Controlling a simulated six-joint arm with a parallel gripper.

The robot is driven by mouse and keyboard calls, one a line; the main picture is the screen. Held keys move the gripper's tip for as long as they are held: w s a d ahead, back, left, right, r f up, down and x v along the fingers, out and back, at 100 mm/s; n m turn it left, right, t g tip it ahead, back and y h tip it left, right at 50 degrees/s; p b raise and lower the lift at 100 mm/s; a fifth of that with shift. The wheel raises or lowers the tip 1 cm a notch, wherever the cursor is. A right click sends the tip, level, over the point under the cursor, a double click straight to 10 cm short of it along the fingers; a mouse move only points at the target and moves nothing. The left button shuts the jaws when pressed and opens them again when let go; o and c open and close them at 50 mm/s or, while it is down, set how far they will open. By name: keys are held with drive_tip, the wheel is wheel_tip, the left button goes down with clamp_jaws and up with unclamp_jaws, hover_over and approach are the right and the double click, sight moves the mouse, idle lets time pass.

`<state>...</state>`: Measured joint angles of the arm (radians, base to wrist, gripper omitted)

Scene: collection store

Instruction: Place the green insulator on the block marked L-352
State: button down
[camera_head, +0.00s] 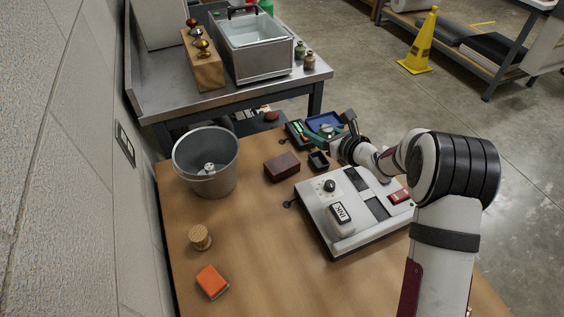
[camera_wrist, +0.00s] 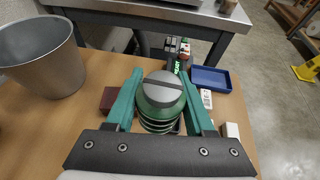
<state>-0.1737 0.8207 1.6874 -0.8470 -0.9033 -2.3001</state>
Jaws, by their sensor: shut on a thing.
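My gripper (camera_wrist: 158,98) is shut on the green insulator (camera_wrist: 162,92), a ribbed green piece with a grey slotted top. In the wrist view the insulator stands between the two green fingers and hides what lies behind it. In the head view my gripper (camera_head: 326,141) is over the far end of the wooden table, near the blue tray (camera_wrist: 211,79). The insulator is hard to make out there. I cannot read the marking L-352 on anything, so I cannot tell which thing is that block.
A grey bucket (camera_head: 206,173), a dark red box (camera_head: 282,167), a small black tray (camera_head: 318,161) and a pale device (camera_head: 342,222) stand on the table (camera_head: 262,258). A wooden cylinder (camera_head: 200,237) and an orange block (camera_head: 212,282) lie nearer. The steel bench (camera_head: 270,86) is beyond.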

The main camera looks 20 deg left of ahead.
drive_tip(key=a+f, duration=0.2)
drive_tip(key=a, duration=0.1)
drive_tip(key=a+f, duration=0.2)
drive_tip(key=a, duration=0.2)
drive_tip(key=a+f, duration=0.3)
drive_tip(key=a, duration=0.1)
drive_tip(key=shift+s+a, duration=0.2)
drive_tip(key=f, duration=0.4)
drive_tip(key=shift+a+f, duration=0.1)
drive_tip(key=shift+a, duration=0.1)
drive_tip(key=shift+f, duration=0.1)
drive_tip(key=shift+c, duration=1.3)
unclamp_jaws()
